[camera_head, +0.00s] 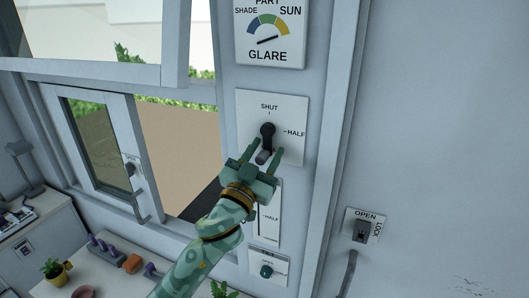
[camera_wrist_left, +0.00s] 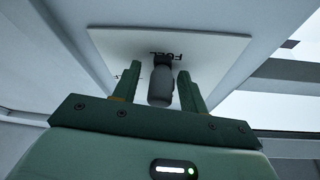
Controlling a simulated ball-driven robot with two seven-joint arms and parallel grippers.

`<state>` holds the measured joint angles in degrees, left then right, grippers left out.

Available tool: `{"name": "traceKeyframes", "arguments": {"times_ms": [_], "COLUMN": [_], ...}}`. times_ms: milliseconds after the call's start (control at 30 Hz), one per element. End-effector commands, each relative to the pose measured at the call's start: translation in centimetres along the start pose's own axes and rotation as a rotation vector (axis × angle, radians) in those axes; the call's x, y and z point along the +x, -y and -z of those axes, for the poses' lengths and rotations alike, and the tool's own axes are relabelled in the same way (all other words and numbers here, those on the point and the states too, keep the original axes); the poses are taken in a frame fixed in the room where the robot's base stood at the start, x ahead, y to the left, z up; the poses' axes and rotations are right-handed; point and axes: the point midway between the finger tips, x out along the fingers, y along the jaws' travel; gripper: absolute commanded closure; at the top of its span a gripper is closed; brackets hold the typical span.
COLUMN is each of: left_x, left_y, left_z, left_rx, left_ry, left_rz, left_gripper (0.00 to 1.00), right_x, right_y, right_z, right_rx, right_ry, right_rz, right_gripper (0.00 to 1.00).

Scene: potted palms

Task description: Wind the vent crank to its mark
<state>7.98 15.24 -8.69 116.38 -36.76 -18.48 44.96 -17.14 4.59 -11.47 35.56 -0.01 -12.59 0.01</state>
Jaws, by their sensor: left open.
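The vent crank (camera_head: 267,131) is a dark crank on a white plate (camera_head: 290,108) marked SHUT at the top and HALF at the right. Its arm hangs down from the hub, and its grey handle (camera_head: 262,157) is at the lower end. My left gripper (camera_head: 264,150) is open, its fingers on either side of the handle. In the left wrist view the handle (camera_wrist_left: 160,88) stands between the open fingers (camera_wrist_left: 160,74), with visible gaps at both sides. A FULL label shows on the plate just behind the handle. My right gripper is not in view.
A GLARE dial (camera_head: 268,35) is above the crank plate. A HALF slider plate (camera_head: 267,215) and a small switch panel (camera_head: 267,270) are below. An OPEN/LOCK switch (camera_head: 362,230) is at right. A window (camera_head: 100,140) and a bench with pots (camera_head: 55,270) are at left.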

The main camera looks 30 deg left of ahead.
Motion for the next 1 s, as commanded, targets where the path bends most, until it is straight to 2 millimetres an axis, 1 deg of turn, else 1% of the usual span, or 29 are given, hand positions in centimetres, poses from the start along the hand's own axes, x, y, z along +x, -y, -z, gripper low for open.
{"name": "traceKeyframes", "arguments": {"times_ms": [33,133,167,267,433,700,733,767,1000], "left_x": [-0.01,-0.02,-0.03,-0.03,-0.01,-0.08,-0.08,-0.08,-0.08], "left_y": [0.00,-0.01,-0.02,-0.03,0.23,0.18,0.17,0.17,0.24], "left_z": [0.00,0.01,0.01,0.02,0.06,-0.04,-0.03,-0.03,-0.04], "left_rx": [0.000,0.000,0.000,0.000,0.050,0.058,0.058,0.058,0.058], "left_ry": [0.000,0.000,0.000,0.000,0.001,-0.002,-0.002,-0.002,-0.001], "left_rz": [0.000,0.000,-0.001,-0.001,-0.022,-0.026,-0.026,-0.026,-0.024], "left_gripper": [0.63,0.91,0.96,0.96,0.97,0.97,0.66,0.57,0.57], "right_x": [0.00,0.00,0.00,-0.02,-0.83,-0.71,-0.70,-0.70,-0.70], "right_y": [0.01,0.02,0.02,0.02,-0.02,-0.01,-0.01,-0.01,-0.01], "right_z": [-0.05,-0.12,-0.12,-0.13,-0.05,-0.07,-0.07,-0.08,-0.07], "right_rx": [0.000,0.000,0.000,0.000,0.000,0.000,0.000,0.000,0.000], "right_ry": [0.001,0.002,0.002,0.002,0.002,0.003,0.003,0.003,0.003], "right_rz": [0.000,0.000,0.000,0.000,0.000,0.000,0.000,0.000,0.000], "right_gripper": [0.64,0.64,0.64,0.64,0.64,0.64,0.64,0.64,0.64]}}
